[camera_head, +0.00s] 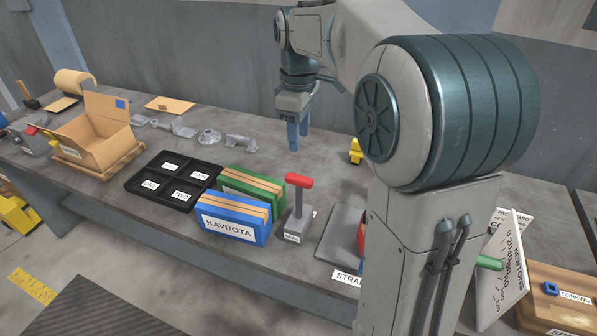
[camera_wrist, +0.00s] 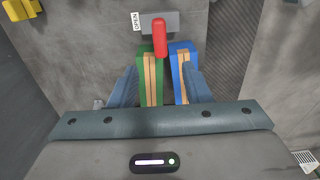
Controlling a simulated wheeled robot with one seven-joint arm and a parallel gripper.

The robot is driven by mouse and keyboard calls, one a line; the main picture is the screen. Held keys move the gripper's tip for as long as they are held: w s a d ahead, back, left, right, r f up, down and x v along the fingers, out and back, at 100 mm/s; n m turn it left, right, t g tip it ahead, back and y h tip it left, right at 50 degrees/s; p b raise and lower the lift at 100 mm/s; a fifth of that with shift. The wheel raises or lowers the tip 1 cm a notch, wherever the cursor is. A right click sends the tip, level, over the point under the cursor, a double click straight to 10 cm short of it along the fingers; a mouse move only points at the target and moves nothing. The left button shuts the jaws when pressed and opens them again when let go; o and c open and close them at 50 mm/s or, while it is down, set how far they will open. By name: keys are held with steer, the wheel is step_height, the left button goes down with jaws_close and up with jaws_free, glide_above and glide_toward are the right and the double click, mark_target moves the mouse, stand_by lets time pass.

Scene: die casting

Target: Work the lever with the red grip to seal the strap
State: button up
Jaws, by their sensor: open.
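The lever's red grip (camera_head: 299,180) tops an upright grey post (camera_head: 298,207) on a small base near the table's front edge. A label on the base (camera_head: 292,238) seems to read SEAL. In the wrist view the red grip (camera_wrist: 159,38) is beyond my fingertips, with an OPEN label (camera_wrist: 137,22) beside its base. My gripper (camera_head: 293,140) points down above the table behind the lever, open and empty, apart from the grip. Its fingers also show in the wrist view (camera_wrist: 160,70). No strap can be clearly made out.
Green (camera_head: 250,184) and blue (camera_head: 232,219) boxes stand left of the lever, with a black tray (camera_head: 135,184) and open carton (camera_head: 90,135) farther left. A grey plate (camera_head: 338,232) lies to the right, by a partly hidden STRAP label (camera_head: 346,277). My arm hides much of the right side.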

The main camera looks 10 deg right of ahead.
mark_target(299, 177)
step_height(299, 177, down, 12)
steer(key=shift+r, duration=0.1)
stand_by(0.4)
jaws_close()
